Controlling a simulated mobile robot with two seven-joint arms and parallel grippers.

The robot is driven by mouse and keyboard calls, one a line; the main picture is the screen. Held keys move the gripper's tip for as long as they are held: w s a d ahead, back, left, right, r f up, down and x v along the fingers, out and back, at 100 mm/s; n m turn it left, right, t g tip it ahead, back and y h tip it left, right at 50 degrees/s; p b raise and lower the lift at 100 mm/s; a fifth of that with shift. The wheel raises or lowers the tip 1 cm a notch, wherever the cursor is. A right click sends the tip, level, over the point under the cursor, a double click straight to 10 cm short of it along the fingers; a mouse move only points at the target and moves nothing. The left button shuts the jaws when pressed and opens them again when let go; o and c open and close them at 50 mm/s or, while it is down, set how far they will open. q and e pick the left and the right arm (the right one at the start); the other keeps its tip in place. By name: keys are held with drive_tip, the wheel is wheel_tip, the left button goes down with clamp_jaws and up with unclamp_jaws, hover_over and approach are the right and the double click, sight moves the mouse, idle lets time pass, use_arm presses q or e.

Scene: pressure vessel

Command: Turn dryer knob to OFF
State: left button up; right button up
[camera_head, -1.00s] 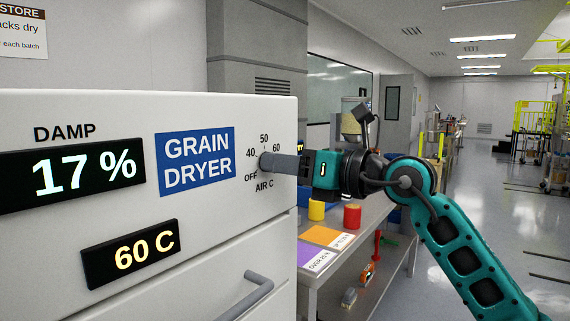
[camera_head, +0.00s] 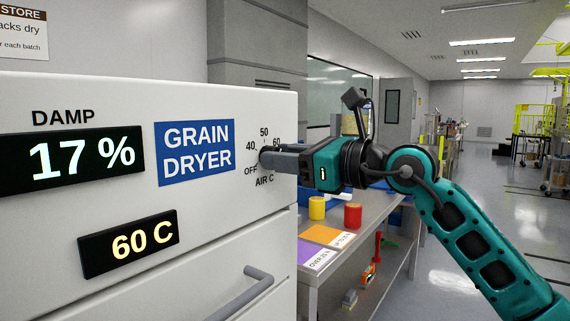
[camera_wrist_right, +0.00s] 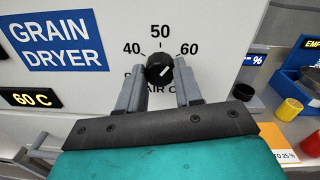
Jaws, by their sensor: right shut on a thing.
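The white grain dryer (camera_head: 230,235) fills the left of the head view. Its dark round knob (camera_wrist_right: 160,69) shows in the right wrist view, with marks 40, 50 and 60 around it. The knob's white pointer line slants up to the right, toward 60. The OFF mark (camera_head: 250,170) is at the lower left of the dial in the head view. My right gripper (camera_head: 269,158) reaches the dial from the right; its two grey fingers sit on either side of the knob, shut on it. In the head view the fingers mostly hide the knob. My left gripper is not in view.
The dryer displays read 17 % (camera_head: 82,162) and 60 C (camera_head: 128,243). A grey handle (camera_head: 243,295) sticks out below the dial. A bench (camera_head: 345,255) with a yellow cup (camera_head: 317,208) and a red cup (camera_head: 353,215) stands right of the dryer, under my arm.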

drive_tip(key=shift+s+f+n+t+h+b, duration=0.2)
drive_tip(key=shift+n+b, duration=1.25)
drive_tip(key=shift+n, duration=6.1)
drive_tip(key=shift+w+r+n+t+h+b, duration=0.15)
drive_tip(key=shift+n+t+b, duration=0.85)
drive_tip(key=shift+n, duration=6.55)
drive_tip(key=shift+g+b, duration=0.45)
drive_tip(key=shift+g, duration=0.05)
drive_tip(key=o, duration=1)
drive_tip(key=shift+o, duration=0.2)
drive_tip(key=v, duration=1.3)
